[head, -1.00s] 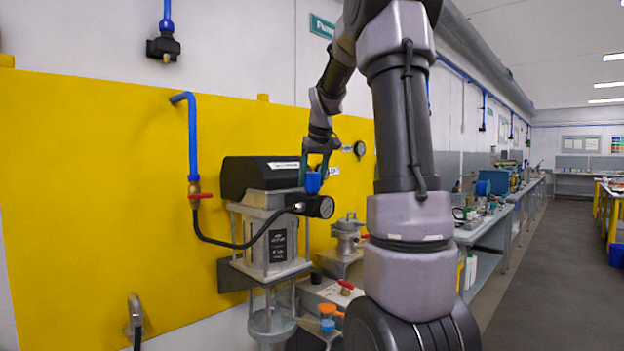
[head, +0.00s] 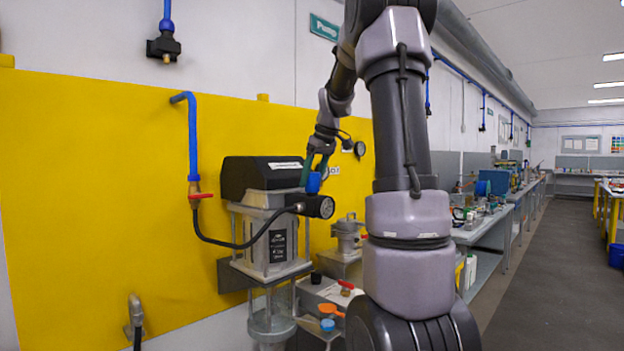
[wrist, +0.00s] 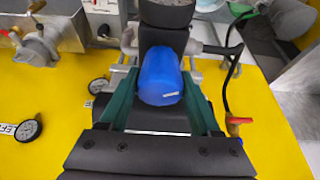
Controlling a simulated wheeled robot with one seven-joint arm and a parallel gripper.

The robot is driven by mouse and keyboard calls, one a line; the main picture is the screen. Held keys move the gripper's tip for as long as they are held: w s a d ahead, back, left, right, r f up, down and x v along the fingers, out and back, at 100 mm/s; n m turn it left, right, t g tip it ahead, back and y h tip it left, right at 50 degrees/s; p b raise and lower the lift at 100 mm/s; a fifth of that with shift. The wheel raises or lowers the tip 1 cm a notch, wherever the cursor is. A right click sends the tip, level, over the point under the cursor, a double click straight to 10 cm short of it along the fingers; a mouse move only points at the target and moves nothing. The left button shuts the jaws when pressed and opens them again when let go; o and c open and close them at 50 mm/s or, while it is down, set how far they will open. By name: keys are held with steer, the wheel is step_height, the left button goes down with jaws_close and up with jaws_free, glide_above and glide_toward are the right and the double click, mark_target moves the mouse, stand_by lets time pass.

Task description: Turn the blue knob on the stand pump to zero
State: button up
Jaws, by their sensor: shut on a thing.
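The stand pump (head: 262,180) has a black top and a grey frame and is mounted at the yellow wall panel. Its blue knob (head: 314,183) sits above the round black gauge (head: 318,206) at the pump's right side. My gripper (head: 317,172) comes down from above onto the knob. In the wrist view the blue knob (wrist: 160,76) lies between the two green fingers of my gripper (wrist: 162,92), which are shut on it. A small white mark shows on the knob. The knob's underside is hidden.
A black hose with a red-handled valve (head: 200,196) runs to the pump from a blue pipe. A wall gauge (head: 360,149) is behind my wrist. A bench with an orange scoop (head: 331,309) and a red-handled part (head: 346,285) lies below right.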

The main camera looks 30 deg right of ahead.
steer(key=o, duration=1.3)
steer(key=shift+o, duration=0.2)
steer(key=v, duration=1.1)
steer(key=shift+f, duration=0.1)
